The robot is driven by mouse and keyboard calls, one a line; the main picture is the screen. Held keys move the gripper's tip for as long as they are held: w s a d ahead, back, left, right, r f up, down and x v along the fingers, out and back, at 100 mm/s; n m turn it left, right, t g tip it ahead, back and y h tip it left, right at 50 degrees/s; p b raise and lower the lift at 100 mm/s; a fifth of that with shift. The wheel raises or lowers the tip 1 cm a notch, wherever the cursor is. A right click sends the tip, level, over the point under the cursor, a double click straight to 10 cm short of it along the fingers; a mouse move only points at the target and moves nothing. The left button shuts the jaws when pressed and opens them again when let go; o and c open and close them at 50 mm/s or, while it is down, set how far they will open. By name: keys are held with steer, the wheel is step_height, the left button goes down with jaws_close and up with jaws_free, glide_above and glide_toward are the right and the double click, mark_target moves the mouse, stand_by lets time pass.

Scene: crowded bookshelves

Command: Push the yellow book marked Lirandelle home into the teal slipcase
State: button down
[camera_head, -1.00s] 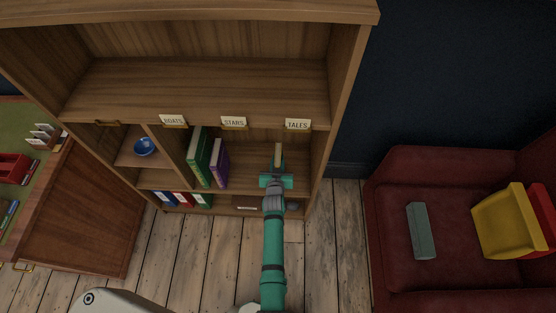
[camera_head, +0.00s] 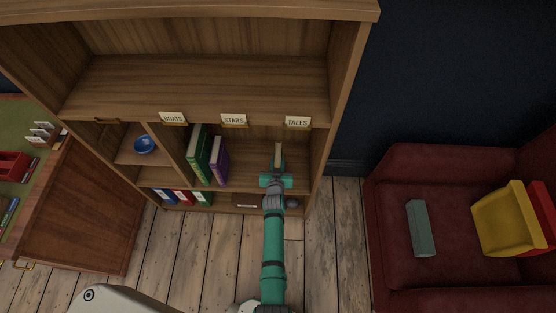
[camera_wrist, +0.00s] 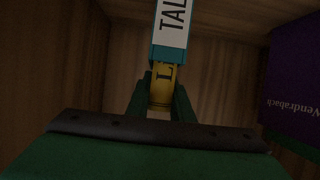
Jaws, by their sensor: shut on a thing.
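The yellow book (camera_wrist: 161,86) shows in the wrist view as a narrow spine with a black letter "L"; the rest of its name is hidden. The teal slipcase (camera_wrist: 154,52) is directly above it in that view, with a white label reading "TAL". The two look in line and touching, but how deep the book sits cannot be told. My gripper (camera_wrist: 161,92) has its green fingers on both sides of the yellow spine, shut on it. In the head view my gripper (camera_head: 276,180) is at the right lower shelf bay, with a narrow pale top edge standing just beyond it.
A purple book (camera_head: 219,161) marked Vendrabach and a green book (camera_head: 199,157) stand left of my gripper. The bay's right wall (camera_head: 318,165) is close on the right. Shelf tags BOATS, STARS and TALES (camera_head: 298,122) hang above. A red sofa (camera_head: 390,255) stands right.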

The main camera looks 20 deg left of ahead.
steer(key=c, duration=1.5)
jaws_free()
steer(key=shift+f, duration=0.1)
steer(key=shift+s, duration=0.1)
steer(key=v, duration=1)
steer(key=shift+s+r, duration=0.25)
